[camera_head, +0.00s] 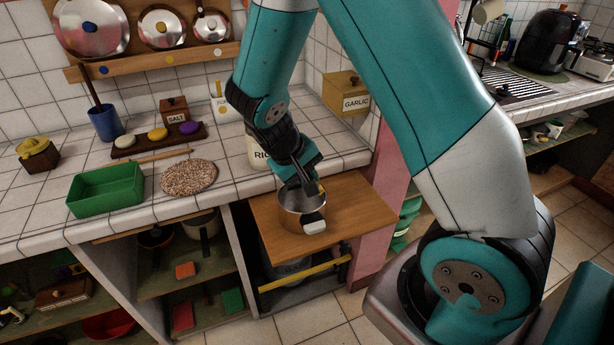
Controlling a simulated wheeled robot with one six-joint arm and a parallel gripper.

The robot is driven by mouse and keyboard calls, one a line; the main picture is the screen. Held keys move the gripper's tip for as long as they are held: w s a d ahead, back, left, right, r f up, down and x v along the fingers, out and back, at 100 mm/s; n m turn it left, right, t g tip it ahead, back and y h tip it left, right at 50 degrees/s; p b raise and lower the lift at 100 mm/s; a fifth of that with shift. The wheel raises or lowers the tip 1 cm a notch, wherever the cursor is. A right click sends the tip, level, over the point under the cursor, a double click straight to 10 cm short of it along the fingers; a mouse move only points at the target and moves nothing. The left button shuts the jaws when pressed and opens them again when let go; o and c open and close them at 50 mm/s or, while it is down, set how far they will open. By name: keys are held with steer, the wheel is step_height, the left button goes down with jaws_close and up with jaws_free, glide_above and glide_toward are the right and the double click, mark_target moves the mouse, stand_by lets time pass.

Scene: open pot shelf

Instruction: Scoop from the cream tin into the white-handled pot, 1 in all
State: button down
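A metal pot (301,214) with a white handle (313,227) stands upright on a wooden pull-out board (355,208). My gripper (311,189) points down at the pot's mouth, its tips overlapping the rim. A small yellow bit shows beside the fingers; I cannot tell whether it belongs to a held tool. The finger gap is too small and dark to read. A cream tin (259,153) with a partly hidden label starting "RI" stands on the counter behind my arm. A second pale tin (222,103) with yellow marks stands farther back. The contents of pot and tins are hidden.
On the tiled counter are a green bin (105,190), a round speckled mat (189,178), a blue cup (105,123) with a stick in it, a salt box (174,110) and a garlic box (346,94). A pink post (386,210) stands right of the board.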

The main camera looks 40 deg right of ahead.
steer(key=h, duration=0.1)
steer(key=f+n+h, duration=0.1)
steer(key=h, duration=0.1)
steer(key=shift+a+b, duration=0.15)
steer(key=shift+b, duration=0.25)
steer(key=n+h, duration=0.2)
steer(key=h, duration=0.2)
steer(key=shift+f+b, duration=0.15)
steer(key=shift+b, duration=0.2)
steer(key=n+h, duration=0.1)
steer(key=n+t+h, duration=0.1)
steer(key=h, duration=0.1)
steer(key=shift+f+b, duration=0.25)
steer(key=shift+b, duration=0.05)
steer(key=shift+n+t+h, duration=0.3)
steer(key=shift+h, duration=0.2)
